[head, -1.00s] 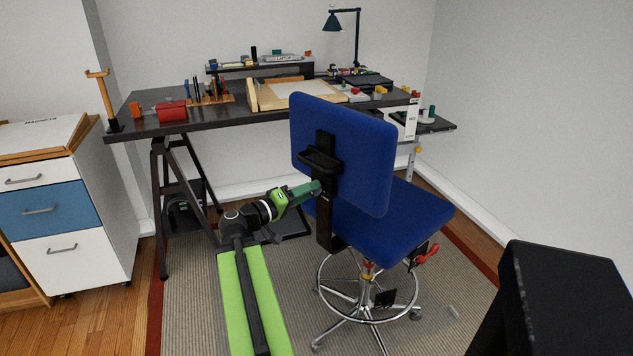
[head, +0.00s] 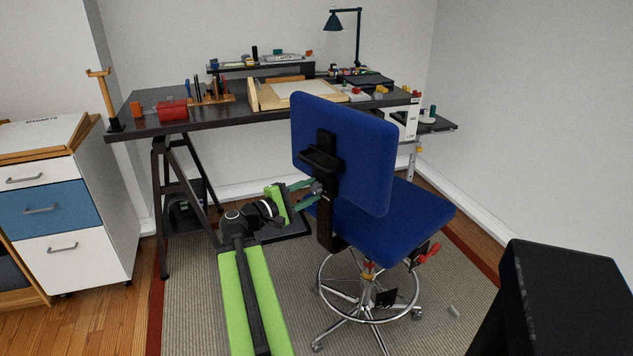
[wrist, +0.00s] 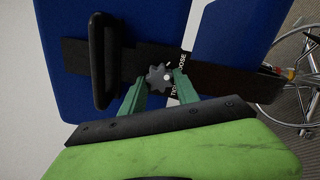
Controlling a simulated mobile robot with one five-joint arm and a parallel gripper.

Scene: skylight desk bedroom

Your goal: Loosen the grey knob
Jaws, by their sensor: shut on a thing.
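The grey knob (wrist: 158,77) is a small lobed wheel on the black upright bar at the back of the blue chair (head: 345,150). In the head view my gripper (head: 313,190) reaches the bar from the left, and the knob (head: 317,187) shows small between the fingertips. The black handle (wrist: 103,60) on the bar is close to the left finger in the wrist view.
The black desk (head: 225,118) behind the chair holds a red box, tools and a drawing board. A white and blue drawer unit (head: 65,215) stands at left. The chair's chrome foot ring (head: 325,295) is below. Open striped rug (head: 190,300) lies left of the chair.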

